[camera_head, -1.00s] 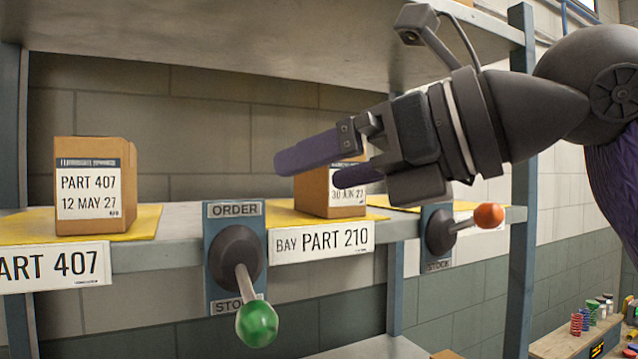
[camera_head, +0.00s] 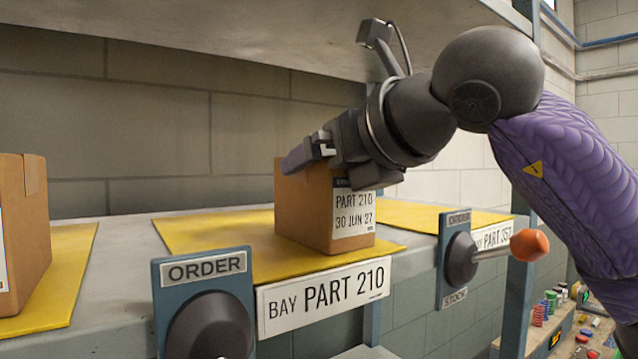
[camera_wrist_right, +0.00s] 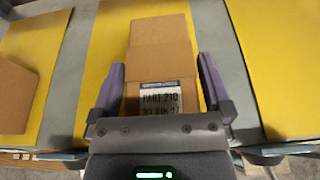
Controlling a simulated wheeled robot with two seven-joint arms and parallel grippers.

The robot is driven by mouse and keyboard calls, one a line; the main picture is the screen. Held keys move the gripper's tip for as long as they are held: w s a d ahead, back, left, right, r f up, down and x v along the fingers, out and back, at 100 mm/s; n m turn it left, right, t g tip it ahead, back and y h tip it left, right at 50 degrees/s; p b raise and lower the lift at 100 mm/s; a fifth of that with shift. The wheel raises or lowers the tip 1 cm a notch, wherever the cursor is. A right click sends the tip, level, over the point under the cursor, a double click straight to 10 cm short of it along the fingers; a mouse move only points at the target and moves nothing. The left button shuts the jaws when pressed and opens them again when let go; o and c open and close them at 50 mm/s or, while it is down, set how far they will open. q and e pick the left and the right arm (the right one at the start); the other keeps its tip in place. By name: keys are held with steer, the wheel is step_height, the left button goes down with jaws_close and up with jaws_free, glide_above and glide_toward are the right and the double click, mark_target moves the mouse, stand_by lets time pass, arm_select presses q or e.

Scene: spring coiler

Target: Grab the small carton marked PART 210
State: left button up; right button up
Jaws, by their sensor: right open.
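The small brown carton marked PART 210, 30 JUN 27 (camera_head: 310,215) stands upright on a yellow mat (camera_head: 200,238) on the shelf, behind the label BAY PART 210 (camera_head: 325,295). My right gripper (camera_head: 310,160) is at the top of the carton and hides part of its upper edge. In the right wrist view the carton (camera_wrist_right: 158,50) lies between the two purple fingers of my right gripper (camera_wrist_right: 160,90), one on each side. The jaws are open, with a narrow gap visible beside the carton. My left gripper is not in view.
Another brown carton (camera_head: 25,230) stands on a yellow mat at the left. A lever with a dark round base (camera_head: 210,325) and one with an orange knob (camera_head: 529,245) stick out from the shelf front.

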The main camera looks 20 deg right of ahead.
steer(key=shift+s, duration=0.1)
jaws_close()
stand_by(0.3)
steer(key=shift+r, duration=0.1)
